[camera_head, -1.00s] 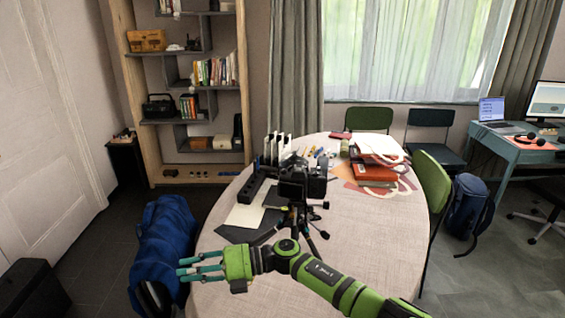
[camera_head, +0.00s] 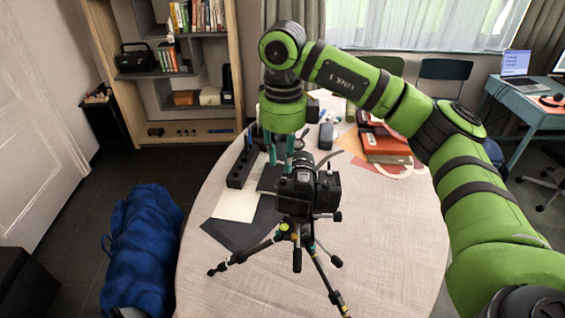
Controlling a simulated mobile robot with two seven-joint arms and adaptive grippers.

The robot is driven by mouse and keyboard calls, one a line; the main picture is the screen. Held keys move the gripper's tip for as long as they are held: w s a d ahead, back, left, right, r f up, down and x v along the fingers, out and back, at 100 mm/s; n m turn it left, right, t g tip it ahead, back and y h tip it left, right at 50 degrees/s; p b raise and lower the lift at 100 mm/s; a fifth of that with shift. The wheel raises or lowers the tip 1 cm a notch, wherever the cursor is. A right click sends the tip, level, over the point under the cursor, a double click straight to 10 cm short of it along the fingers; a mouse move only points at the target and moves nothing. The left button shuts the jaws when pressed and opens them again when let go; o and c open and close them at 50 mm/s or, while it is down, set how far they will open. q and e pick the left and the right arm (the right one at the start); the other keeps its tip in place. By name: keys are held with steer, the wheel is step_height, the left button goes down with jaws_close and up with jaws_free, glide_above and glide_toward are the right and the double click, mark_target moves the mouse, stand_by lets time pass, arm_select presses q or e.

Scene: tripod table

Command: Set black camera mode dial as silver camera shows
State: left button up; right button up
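The black camera (camera_head: 297,188) stands upright on a tripod (camera_head: 297,235) on the round table. Its mode dial is too small to make out. My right gripper (camera_head: 280,160) points down from above, its teal fingers apart, just behind and above the black camera. The fingers look empty; I cannot tell whether they touch the camera. I cannot pick out a silver camera; a small grey object (camera_head: 326,133) behind the black camera is too unclear to name. My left gripper is not in view.
The round table (camera_head: 390,240) is clear at the front right. A black power strip (camera_head: 243,163), a beige sheet (camera_head: 236,204) and a dark sheet (camera_head: 232,236) lie left of the tripod. Red books (camera_head: 385,145) lie at the back right. A blue bag (camera_head: 140,250) is on the floor.

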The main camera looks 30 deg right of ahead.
mark_target(283, 179)
step_height(283, 179, down, 3)
steer(key=shift+s+r+p, duration=0.15)
steer(key=shift+r+p, duration=0.05)
steer(key=shift+p, duration=0.3)
steer(key=shift+w+d+f+p, duration=0.1)
steer(key=shift+w+f+p, duration=0.05)
steer(key=shift+f, duration=0.35)
steer(key=shift+w+f+p, duration=0.15)
steer(key=shift+f, duration=0.55)
jaws_close()
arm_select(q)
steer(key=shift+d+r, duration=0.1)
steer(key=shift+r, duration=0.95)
